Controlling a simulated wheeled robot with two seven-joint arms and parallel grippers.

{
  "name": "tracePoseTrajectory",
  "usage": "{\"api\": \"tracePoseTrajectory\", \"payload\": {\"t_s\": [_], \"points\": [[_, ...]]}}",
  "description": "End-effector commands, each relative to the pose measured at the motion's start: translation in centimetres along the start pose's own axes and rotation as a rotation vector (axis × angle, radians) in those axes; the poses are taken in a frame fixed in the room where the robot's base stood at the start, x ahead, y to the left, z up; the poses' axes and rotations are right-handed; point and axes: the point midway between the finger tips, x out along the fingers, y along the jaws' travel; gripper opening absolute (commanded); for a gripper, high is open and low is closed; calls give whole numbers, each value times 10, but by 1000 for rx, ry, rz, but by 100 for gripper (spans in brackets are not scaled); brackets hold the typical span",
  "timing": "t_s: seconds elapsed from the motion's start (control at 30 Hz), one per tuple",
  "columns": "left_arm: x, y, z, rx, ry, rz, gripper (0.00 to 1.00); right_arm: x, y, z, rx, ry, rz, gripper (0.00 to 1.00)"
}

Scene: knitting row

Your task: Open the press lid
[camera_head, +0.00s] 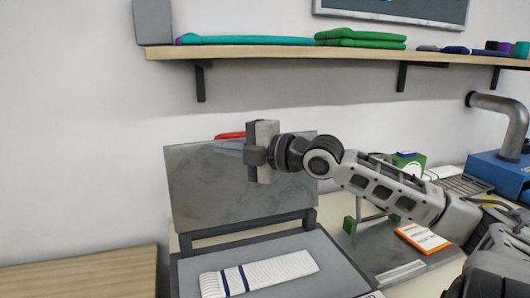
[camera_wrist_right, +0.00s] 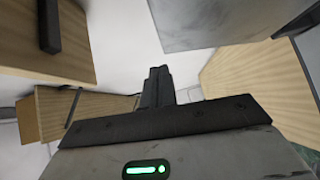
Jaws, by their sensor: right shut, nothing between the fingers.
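The press lid (camera_head: 200,190) is a grey metal plate. It stands upright and open at the back of the press (camera_head: 335,272), above a dark hinge bar. A red bar, perhaps its handle (camera_head: 229,135), shows at the lid's top edge, partly behind my right gripper. My right gripper (camera_head: 222,146) is in front of the lid's upper part, pointing left, its fingers shut and empty. In the right wrist view its closed dark fingers (camera_wrist_right: 158,82) have nothing between them. I cannot tell whether it touches the lid. My left gripper is not in view.
A white knitted piece with dark stripes (camera_head: 262,274) lies on the press bed. A wall shelf (camera_head: 290,52) with folded knits runs above the arm. A wooden surface (camera_head: 80,275) is at left. An orange-edged card (camera_head: 422,238) and a blue machine (camera_head: 497,172) are at right.

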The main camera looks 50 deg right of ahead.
Motion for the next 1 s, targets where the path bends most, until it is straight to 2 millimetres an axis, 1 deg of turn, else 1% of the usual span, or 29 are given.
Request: {"api": "tracePoseTrajectory", "payload": {"t_s": [0.03, 0.2, 0.4, 0.5, 0.7, 1.0], "points": [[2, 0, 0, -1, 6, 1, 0, -6, -4, 0, 6, 0, -2, 0], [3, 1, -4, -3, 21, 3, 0, -28, -3, 0, 3, -1, -3, 0], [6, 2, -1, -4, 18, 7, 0, -58, 1, 1, 5, -2, 3, 0], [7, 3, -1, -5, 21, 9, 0, -68, 2, 0, 3, 0, 2, 0], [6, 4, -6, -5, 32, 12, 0, -76, 4, 0, 1, 0, -1, 0], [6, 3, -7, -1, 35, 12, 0, -75, 4, 0, 1, 0, 0, 0]]}}
